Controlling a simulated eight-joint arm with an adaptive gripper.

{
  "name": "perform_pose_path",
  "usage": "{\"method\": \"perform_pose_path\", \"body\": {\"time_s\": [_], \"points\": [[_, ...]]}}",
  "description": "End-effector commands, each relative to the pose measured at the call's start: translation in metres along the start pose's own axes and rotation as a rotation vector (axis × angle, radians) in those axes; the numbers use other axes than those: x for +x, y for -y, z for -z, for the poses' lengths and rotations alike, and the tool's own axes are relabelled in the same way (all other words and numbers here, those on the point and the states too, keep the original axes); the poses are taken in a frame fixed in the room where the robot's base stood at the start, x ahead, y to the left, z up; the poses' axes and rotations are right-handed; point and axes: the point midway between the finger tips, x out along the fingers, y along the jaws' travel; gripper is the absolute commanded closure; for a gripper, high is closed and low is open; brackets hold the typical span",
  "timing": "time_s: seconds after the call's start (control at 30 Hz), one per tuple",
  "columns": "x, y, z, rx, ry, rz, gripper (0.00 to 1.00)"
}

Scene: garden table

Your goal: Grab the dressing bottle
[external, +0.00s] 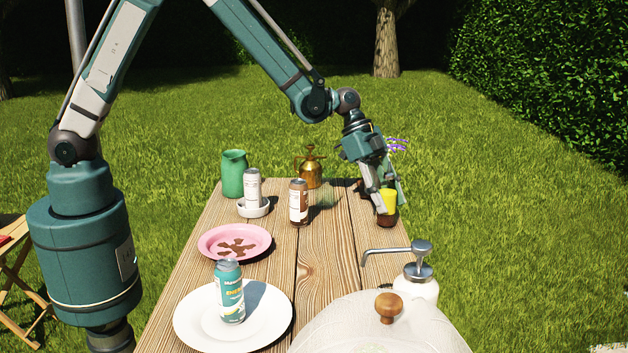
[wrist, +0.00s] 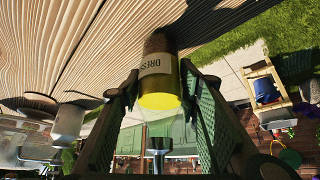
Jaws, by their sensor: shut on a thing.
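The dressing bottle (external: 388,202) is at the right edge of the table, toward its far end, with a yellow part on top and a brown part below. In the wrist view the bottle (wrist: 158,66) shows a pale label reading "DRESS", a yellow end toward the camera and a brown end against the planks. My gripper (external: 385,192) reaches down over it and is shut on it, with one finger on either side. The fingers (wrist: 160,82) also show in the wrist view. I cannot tell whether the bottle's base touches the table.
A pump bottle (external: 417,284) and mesh dome (external: 350,325) are nearest.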

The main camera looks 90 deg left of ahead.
Motion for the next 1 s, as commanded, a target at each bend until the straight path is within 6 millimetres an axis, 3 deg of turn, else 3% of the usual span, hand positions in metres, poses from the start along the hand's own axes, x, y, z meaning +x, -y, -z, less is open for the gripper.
{"method": "perform_pose_path", "body": {"time_s": [0.6, 1.0], "points": [[-0.068, 0.000, 0.043, 0.000, 0.000, 0.000, 0.84], [-0.079, 0.000, 0.051, 0.000, 0.000, 0.000, 0.84]]}}
